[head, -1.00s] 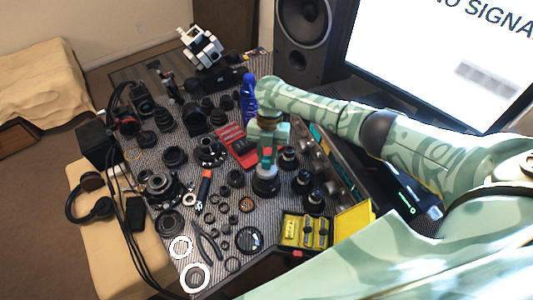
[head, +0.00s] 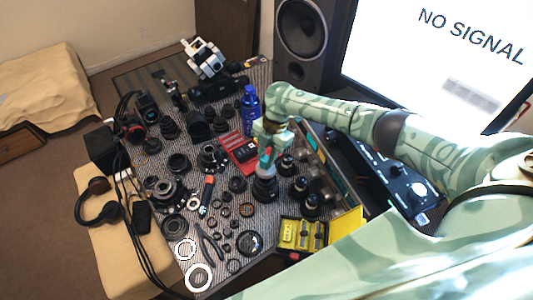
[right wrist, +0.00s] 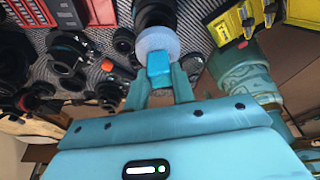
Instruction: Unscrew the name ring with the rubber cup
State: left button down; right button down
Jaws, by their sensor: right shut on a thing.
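My right gripper (head: 266,162) points down over a black lens (head: 265,190) standing upright on the striped mat. It is shut on the blue grip of the rubber cup (right wrist: 158,42), a pale grey-blue round piece. In the right wrist view my right gripper (right wrist: 159,78) has a finger on each side of that grip. The cup sits against the end of the black lens (right wrist: 155,13), in line with it. The name ring is hidden beneath the cup. My left gripper is not in view.
Several black lenses stand close by, one to the right (head: 300,187). A yellow case (head: 303,235) lies in front, a red case (head: 240,150) and blue bottle (head: 250,108) behind. Loose rings and pliers (head: 208,243) lie to the left. The mat is crowded.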

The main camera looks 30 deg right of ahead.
jog(key=shift+f, duration=0.2)
notch_tip(320, 180, down, 3)
jog(key=b, duration=0.3)
jog(key=shift+f, duration=0.15)
jog(key=shift+f, duration=0.1)
dwell(0.4)
jog(key=shift+a+f+b, duration=0.1)
jog(key=shift+f+b, duration=0.25)
jog(key=shift+f, duration=0.1)
dwell(0.9)
